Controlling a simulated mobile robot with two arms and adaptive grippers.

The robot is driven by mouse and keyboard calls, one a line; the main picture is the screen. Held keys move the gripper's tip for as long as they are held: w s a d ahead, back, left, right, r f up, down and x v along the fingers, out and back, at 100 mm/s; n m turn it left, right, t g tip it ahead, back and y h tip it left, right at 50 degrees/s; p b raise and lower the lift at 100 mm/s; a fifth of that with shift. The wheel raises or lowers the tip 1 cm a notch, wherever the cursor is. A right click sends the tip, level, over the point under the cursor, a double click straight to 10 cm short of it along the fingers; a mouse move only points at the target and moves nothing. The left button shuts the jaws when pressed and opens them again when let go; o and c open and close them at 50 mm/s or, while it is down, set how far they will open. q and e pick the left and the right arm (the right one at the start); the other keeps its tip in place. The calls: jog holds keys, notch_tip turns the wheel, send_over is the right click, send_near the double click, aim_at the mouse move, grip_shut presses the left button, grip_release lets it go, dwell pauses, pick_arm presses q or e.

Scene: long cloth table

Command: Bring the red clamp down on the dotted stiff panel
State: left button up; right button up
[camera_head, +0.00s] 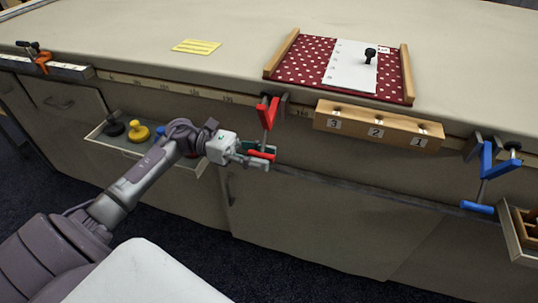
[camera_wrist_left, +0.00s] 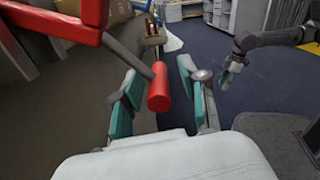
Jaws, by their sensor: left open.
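The red clamp (camera_head: 268,112) hangs on the table's front edge, its red frame at the top and its screw and red handle (camera_head: 261,155) pointing down. The dotted panel (camera_head: 303,60), dark red with white dots, lies on the tabletop between two wooden rails, apart from the clamp. My left gripper (camera_head: 257,156) is at the clamp's handle. In the left wrist view its teal-padded fingers (camera_wrist_left: 157,88) are open, with the red handle end (camera_wrist_left: 158,87) between them; I cannot tell if they touch it. My right gripper (camera_wrist_left: 234,70) appears small at the right there.
A white sheet (camera_head: 346,72) with a black knob (camera_head: 370,55) lies over the panel. A numbered wooden block (camera_head: 376,130) and a blue clamp (camera_head: 486,165) are along the front edge to the right. An orange clamp (camera_head: 42,60) is far left. A yellow note (camera_head: 196,47) lies on open tabletop.

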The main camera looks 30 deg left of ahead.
pick_arm(q)
jog(key=shift+x, duration=0.85)
jog(key=shift+c, duration=0.3)
grip_shut()
